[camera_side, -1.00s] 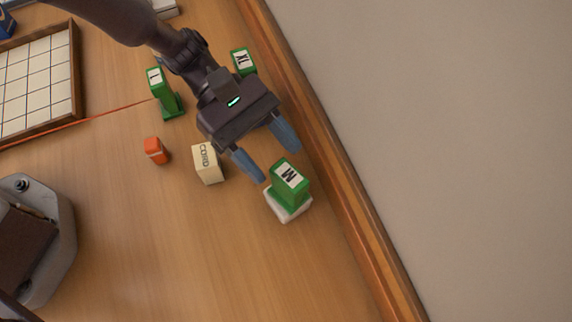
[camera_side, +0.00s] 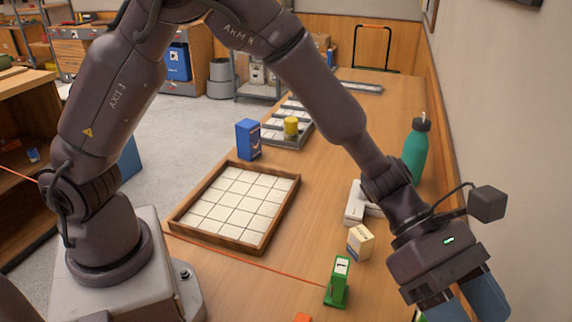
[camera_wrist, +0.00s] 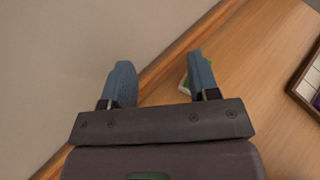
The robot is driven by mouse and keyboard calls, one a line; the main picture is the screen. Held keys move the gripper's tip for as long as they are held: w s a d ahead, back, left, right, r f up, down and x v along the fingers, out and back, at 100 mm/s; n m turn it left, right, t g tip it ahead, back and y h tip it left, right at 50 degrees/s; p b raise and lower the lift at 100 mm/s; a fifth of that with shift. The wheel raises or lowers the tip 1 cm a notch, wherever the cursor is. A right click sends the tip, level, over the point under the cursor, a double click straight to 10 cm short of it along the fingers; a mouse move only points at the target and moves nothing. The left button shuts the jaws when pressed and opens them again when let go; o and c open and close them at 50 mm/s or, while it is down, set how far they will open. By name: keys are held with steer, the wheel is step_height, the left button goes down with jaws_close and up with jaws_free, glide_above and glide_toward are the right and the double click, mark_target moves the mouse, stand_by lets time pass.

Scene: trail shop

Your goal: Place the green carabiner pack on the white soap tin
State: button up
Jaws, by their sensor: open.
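My gripper (camera_side: 466,306) is at the lower right in the side view, open, with its fingertips partly cut off by the frame. In the wrist view its two blue fingers (camera_wrist: 160,64) stand apart with nothing between them. A green pack with a white label (camera_side: 338,282) stands upright on the table left of the gripper. A sliver of another green thing (camera_side: 419,317) shows at the bottom edge. In the wrist view a green and white thing (camera_wrist: 184,84) is mostly hidden behind the right finger; I cannot tell which pack it is. The white soap tin cannot be made out for certain now.
A cream box (camera_side: 360,243), pale boxes (camera_side: 355,204) and a teal bottle (camera_side: 416,152) stand behind the green pack. A wood-framed grid tray (camera_side: 238,206) lies to the left. An orange block (camera_side: 303,317) is at the bottom edge. The wall (camera_side: 505,110) runs close along the right.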

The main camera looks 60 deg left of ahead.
steer(key=w+a+r+n+t+y, duration=0.35)
steer(key=a+r+n+t, duration=0.25)
steer(key=a+n, duration=0.3)
steer(key=w+a+r+n+t+y, duration=0.3)
steer(key=w+a+r+n+t, duration=0.3)
steer(key=n, duration=0.5)
steer(key=s+a+r+n+y, duration=0.3)
steer(key=s+a+n+y, duration=0.2)
steer(key=a+n, duration=0.7)
steer(key=s+a+f+n+g+y, duration=0.1)
steer(key=s+a+n+g, duration=0.2)
steer(key=s+n, duration=0.7)
steer(key=s+a+f+n+g, duration=0.2)
steer(key=s+a+n+g, duration=0.1)
steer(key=s+n, duration=0.6)
steer(key=shift+s+a+f+n+g+y, duration=0.2)
steer(key=shift+s+n+g+y, duration=0.1)
steer(key=shift+s+n+y, duration=0.15)
